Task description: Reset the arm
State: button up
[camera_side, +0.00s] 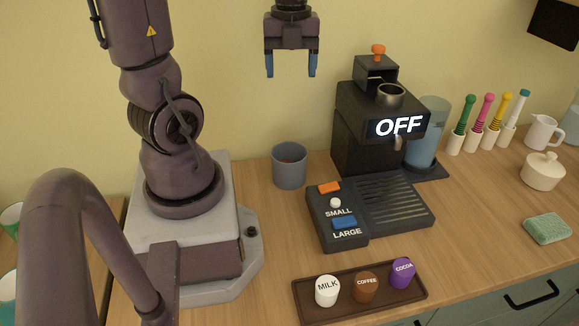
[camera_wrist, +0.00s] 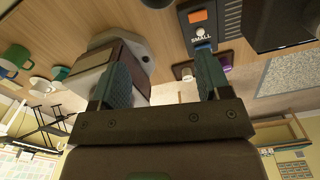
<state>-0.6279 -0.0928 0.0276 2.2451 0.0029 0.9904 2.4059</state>
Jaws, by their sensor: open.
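My gripper (camera_side: 291,66) hangs in the air above the counter, at the top middle of the side view. Its two blue fingers are apart, with nothing between them. In the wrist view the open fingers (camera_wrist: 166,85) show with the counter beyond them. My arm's base stands on the counter at the left of the side view. The gripper touches nothing. Below it stands a grey-blue cup (camera_side: 289,170), and to its right is a black coffee machine (camera_side: 350,125) whose display reads OFF.
A control panel (camera_side: 322,222) with SMALL and LARGE buttons sits before the machine. A brown tray (camera_side: 417,292) holds MILK, COFFEE and COCOA capsules. At right are several colourful-handled tools (camera_side: 485,115), a white pitcher (camera_side: 541,133), a lidded pot (camera_side: 543,175) and a green sponge (camera_side: 547,228).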

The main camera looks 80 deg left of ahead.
dwell(0.4)
jog(key=d+r+n+t, duration=0.2)
jog(key=d+r+n, duration=0.1)
jog(key=d+n, duration=0.5)
jog(key=s+d+r+n+t, duration=0.1)
jog(key=d+r+n+t, duration=0.2)
jog(key=d+n, duration=0.5)
jog(key=r+n, duration=0.1)
jog(key=n, duration=0.3)
jog(key=shift+s+r+t, duration=0.15)
jog(key=shift+s+t, duration=0.05)
jog(key=shift+t, duration=0.1)
